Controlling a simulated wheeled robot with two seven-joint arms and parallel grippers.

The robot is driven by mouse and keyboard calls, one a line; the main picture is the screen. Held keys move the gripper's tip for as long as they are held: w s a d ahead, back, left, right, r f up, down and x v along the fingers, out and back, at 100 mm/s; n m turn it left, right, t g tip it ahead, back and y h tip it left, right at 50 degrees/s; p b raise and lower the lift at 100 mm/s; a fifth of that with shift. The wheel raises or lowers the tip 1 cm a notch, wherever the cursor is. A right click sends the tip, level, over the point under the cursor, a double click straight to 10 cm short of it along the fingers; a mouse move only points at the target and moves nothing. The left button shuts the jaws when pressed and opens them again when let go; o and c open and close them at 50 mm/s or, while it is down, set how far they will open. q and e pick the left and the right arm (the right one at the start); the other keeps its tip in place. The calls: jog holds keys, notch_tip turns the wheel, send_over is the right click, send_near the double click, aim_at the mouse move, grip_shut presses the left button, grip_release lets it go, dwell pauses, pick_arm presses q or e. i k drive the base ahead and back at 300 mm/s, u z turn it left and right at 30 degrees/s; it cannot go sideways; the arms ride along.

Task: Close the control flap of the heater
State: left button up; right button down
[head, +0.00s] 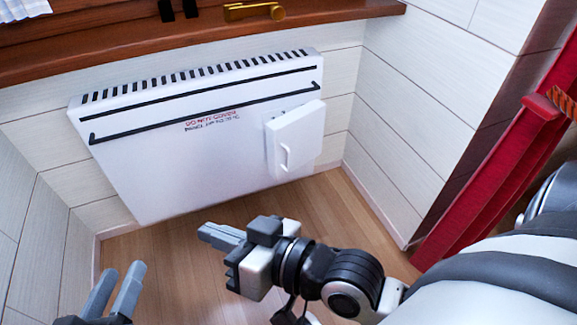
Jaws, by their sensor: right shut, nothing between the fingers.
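The white heater (160,165) is mounted low on the wall in the head view. Its control flap (302,143), a white panel with a small handle (285,156), is at the heater's right part. The flap stands out from the heater's front and looks ajar, with small dark parts showing along its top edge; how wide it is open is hard to tell. My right gripper (206,233) is shut and empty, below and left of the flap, apart from the heater. My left gripper (123,269) is at the bottom left, its fingers apart and empty.
A wooden sill (150,48) runs above the heater, with a brass latch (254,11) above it. The side wall (410,110) is close on the flap's right. The wooden floor (180,255) below the heater looks clear.

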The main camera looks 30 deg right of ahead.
aim_at(294, 138)
jog(key=u, duration=2.5)
jog(key=k, duration=0.3)
jog(key=z, duration=3)
jog(key=i, duration=0.5)
jog(key=u, duration=0.05)
